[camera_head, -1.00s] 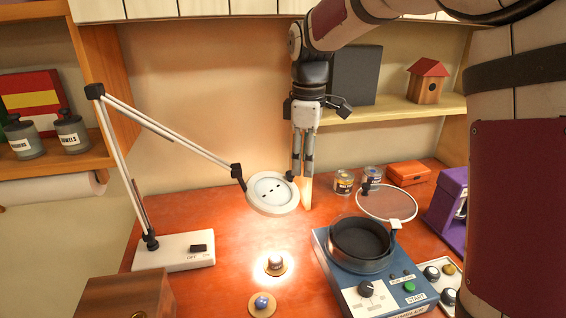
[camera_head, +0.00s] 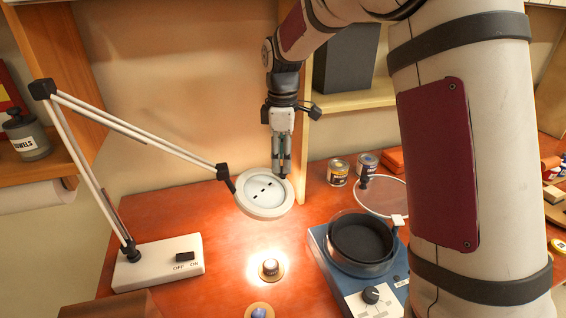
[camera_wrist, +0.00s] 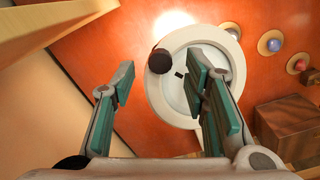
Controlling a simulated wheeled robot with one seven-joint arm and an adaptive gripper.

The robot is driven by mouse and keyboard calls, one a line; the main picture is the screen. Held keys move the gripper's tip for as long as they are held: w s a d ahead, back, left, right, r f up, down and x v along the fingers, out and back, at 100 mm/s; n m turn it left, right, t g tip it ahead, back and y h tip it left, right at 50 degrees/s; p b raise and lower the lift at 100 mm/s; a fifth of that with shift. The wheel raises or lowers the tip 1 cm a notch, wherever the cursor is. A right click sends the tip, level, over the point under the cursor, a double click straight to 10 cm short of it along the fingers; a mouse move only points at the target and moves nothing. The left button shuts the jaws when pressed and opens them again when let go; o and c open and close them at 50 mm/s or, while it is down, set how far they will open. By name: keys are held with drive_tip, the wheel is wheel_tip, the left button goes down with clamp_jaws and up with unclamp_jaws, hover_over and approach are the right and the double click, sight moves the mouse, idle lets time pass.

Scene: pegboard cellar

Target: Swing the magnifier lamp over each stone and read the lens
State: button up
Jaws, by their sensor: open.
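The magnifier lamp has a white base (camera_head: 158,262) with an OFF/ON switch, thin white arms and a round white head (camera_head: 263,212). Its lens shows several short dark marks. My gripper (camera_head: 281,170) points down at the head's right rim, its fingers open. In the wrist view, the head's dark knob (camera_wrist: 160,61) shows between the two spread fingers, not visibly gripped. A stone (camera_head: 270,267) sits on a small tan disc in bright light, in front of the head. A blue stone (camera_head: 259,313) is cut by the bottom edge. The wrist view also shows a pinkish stone (camera_wrist: 299,65).
A blue machine (camera_head: 353,274) with a dark round bowl stands right of the stones. A round mesh screen (camera_head: 384,195) and small cans (camera_head: 338,173) lie behind it. A wooden box (camera_wrist: 287,130) is near the stones. A shelf post (camera_head: 300,150) rises just behind my gripper.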

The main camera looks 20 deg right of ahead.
drive_tip(key=shift+f, duration=1.2)
